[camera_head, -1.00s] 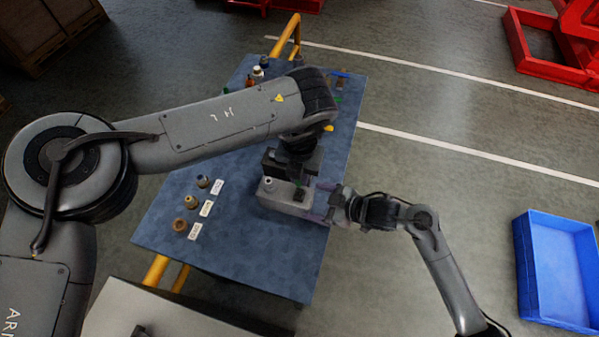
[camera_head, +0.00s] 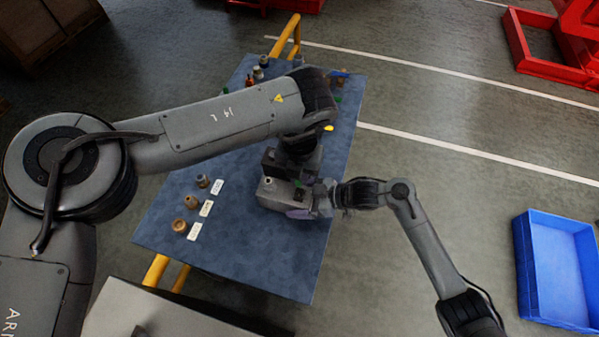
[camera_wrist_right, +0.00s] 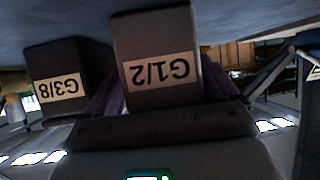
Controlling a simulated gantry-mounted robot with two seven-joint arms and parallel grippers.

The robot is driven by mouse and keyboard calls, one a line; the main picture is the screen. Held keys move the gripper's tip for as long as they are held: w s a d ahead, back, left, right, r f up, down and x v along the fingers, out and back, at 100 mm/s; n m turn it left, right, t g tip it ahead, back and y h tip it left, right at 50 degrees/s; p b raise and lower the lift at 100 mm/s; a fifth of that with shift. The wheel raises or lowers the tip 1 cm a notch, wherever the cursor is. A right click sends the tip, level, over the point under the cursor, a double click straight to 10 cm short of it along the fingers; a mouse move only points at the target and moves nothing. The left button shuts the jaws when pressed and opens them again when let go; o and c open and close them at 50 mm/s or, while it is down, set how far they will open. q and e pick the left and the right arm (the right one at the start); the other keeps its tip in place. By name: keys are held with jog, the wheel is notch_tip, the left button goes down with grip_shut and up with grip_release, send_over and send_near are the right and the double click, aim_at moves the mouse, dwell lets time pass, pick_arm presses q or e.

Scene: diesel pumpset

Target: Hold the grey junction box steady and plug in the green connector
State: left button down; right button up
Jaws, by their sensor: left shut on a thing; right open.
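The grey junction box (camera_head: 272,192) sits near the right edge of the blue-topped table. My left gripper (camera_head: 285,172) reaches down at its far side and is shut on it; the fingertips are mostly hidden. A small green part (camera_head: 298,183), perhaps the green connector, shows at the box top beside my right gripper (camera_head: 312,200). That gripper is open at the box's right end, with a purple finger along the near side. In the right wrist view, a dark block labelled G1/2 (camera_wrist_right: 160,65) stands between the purple fingers, a G3/8 block (camera_wrist_right: 65,75) beside it.
Several small fittings (camera_head: 190,203) stand beside white label cards (camera_head: 206,208) on the left of the blue table (camera_head: 240,255). More small parts (camera_head: 258,72) stand at the far end. A blue crate (camera_head: 557,222) is on the floor at the right.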

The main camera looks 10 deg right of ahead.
jog(key=shift+x, duration=1.7)
jog(key=c, duration=0.6)
jog(key=o, duration=0.6)
jog(key=c, duration=1.1)
jog(key=shift+c, duration=0.2)
